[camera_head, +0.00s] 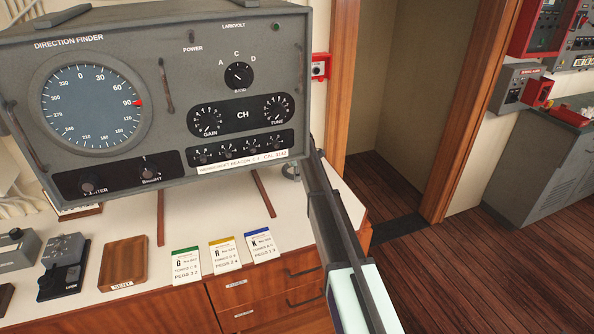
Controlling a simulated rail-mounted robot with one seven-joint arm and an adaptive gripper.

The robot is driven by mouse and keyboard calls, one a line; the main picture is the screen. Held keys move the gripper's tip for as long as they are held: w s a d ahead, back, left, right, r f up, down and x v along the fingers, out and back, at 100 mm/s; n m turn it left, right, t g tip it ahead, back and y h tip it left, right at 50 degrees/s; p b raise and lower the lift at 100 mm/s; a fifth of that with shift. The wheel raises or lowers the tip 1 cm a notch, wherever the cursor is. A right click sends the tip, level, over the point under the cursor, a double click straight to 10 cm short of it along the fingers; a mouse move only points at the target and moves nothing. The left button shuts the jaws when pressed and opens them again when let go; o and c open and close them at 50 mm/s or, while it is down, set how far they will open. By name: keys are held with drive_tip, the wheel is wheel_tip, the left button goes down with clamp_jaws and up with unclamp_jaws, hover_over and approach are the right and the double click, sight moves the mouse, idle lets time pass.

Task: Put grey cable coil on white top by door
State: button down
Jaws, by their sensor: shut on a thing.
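I see no grey cable coil in the head view. A white top (215,212) on wooden drawers runs under the large grey direction finder, and its right end is close to an open doorway (407,120). The direction finder covers the back of this top. A dark and pale-blue arm-like part, which looks like mine, rises from the bottom edge past the right end of the top. Its far end passes behind the direction finder's lower right corner. My gripper is not visible, so I cannot tell what it holds.
The direction finder (165,110) fills the upper left. A wooden tray (123,263), several paper cards (223,256) and small grey devices (62,262) lie along the front of the top. A grey cabinet (535,160) stands at right. The wooden floor between is clear.

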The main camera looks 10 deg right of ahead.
drive_tip(key=shift+f, duration=0.45)
drive_tip(key=c, duration=0.9)
unclamp_jaws()
drive_tip(key=shift+c, duration=0.2)
drive_tip(key=shift+s+a+r+b, duration=0.1)
drive_tip(key=shift+r+b, duration=0.2)
drive_tip(key=shift+r, duration=0.6)
drive_tip(key=shift+s+d+r+b, duration=0.15)
drive_tip(key=shift+r+b, duration=0.1)
drive_tip(key=shift+r, duration=0.7)
drive_tip(key=shift+s+a+r+b, duration=0.15)
drive_tip(key=shift+r+b, duration=0.15)
drive_tip(key=shift+r, duration=0.6)
